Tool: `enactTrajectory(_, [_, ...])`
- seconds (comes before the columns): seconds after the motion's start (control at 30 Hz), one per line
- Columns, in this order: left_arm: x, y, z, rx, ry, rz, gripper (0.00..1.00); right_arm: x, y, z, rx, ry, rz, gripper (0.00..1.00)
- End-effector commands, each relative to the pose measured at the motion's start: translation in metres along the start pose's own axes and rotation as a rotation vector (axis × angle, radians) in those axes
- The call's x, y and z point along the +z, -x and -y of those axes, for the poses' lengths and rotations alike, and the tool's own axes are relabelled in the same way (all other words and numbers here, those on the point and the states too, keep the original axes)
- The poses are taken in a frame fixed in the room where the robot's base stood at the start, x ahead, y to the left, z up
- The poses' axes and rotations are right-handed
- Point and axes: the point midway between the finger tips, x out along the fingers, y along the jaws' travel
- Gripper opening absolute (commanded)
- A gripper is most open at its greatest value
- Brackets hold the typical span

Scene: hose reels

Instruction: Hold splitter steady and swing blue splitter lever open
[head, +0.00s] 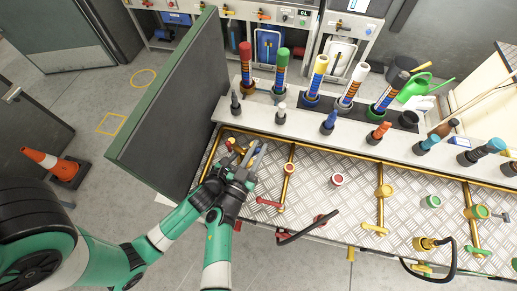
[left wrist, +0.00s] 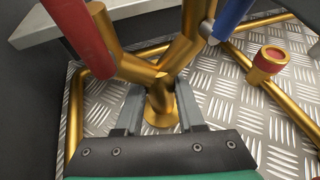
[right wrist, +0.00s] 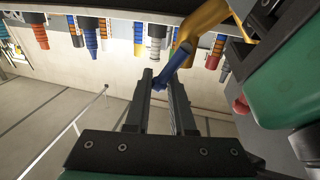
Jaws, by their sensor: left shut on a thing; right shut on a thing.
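The brass splitter (left wrist: 160,88) stands on the tread-plate bench as a Y-shaped pipe on a round foot. In the left wrist view its left branch carries a red lever (left wrist: 80,35) and its right branch a blue lever (left wrist: 233,14). My left gripper (left wrist: 158,112) is shut around the splitter's stem just above the foot. In the right wrist view the blue lever (right wrist: 175,66) lies between the fingertips of my right gripper (right wrist: 160,88), which is shut on it. In the head view both grippers (head: 240,165) crowd together at the splitter (head: 238,148) and partly hide it.
A grey ledge (head: 300,122) behind carries several nozzles and coloured hose fittings. A green-edged dark panel (head: 170,110) stands close on the left. Brass pipes with red-handled valves (head: 285,185) lie to the right. A traffic cone (head: 50,163) is on the floor.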

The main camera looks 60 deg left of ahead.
Motion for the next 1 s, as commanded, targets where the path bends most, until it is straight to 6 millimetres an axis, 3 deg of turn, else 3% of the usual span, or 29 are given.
enactTrajectory(0.03, [0.000, 0.000, 0.000, 0.000, 0.000, 0.001, 0.00, 0.002, 0.000, -0.001, 0.000, 0.001, 0.004, 0.24])
enactTrajectory(0.2, [0.000, 0.000, 0.000, 0.000, 0.000, 0.001, 0.00, 0.002, 0.000, -0.001, 0.001, 0.000, 0.003, 0.52])
enactTrajectory(0.67, [0.000, 0.000, 0.000, 0.000, 0.000, 0.000, 0.00, 0.002, 0.009, -0.001, 0.001, -0.002, 0.002, 0.52])
enactTrajectory(0.83, [0.000, 0.000, 0.000, 0.000, 0.000, 0.001, 0.00, 0.001, 0.031, 0.000, -0.003, -0.003, 0.001, 0.52])
enactTrajectory(1.0, [0.000, 0.000, 0.000, 0.000, 0.000, 0.001, 0.00, 0.002, 0.067, 0.000, -0.003, -0.001, 0.002, 0.52])
